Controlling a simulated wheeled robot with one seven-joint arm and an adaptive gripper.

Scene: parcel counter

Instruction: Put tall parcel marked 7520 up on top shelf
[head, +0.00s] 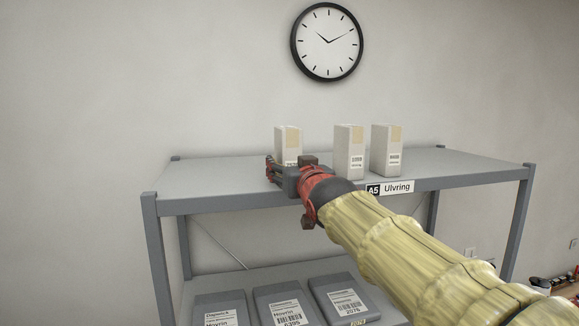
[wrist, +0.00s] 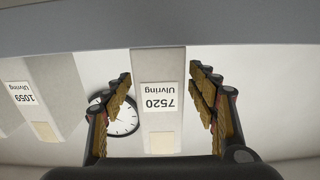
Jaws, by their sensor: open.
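The tall pale parcel marked 7520 Ulvring (wrist: 160,122) is upright between my gripper's fingers in the upside-down wrist view, with a gap on both sides. In the head view this parcel (head: 288,141) is the leftmost on the grey top shelf (head: 225,181), its lower part hidden behind my gripper. It appears to rest on the shelf. My gripper (head: 279,172) is open at the shelf's front edge, just in front of the parcel. Its two spread fingers also show in the wrist view (wrist: 160,84).
Two similar parcels stand to the right, the middle one (head: 349,153) and the right one (head: 387,151). The wrist view shows one marked 1059 (wrist: 45,95). A label A5 Ulvring (head: 390,188) is on the shelf edge. Flat grey parcels (head: 285,304) lie below. The shelf's left and right ends are clear.

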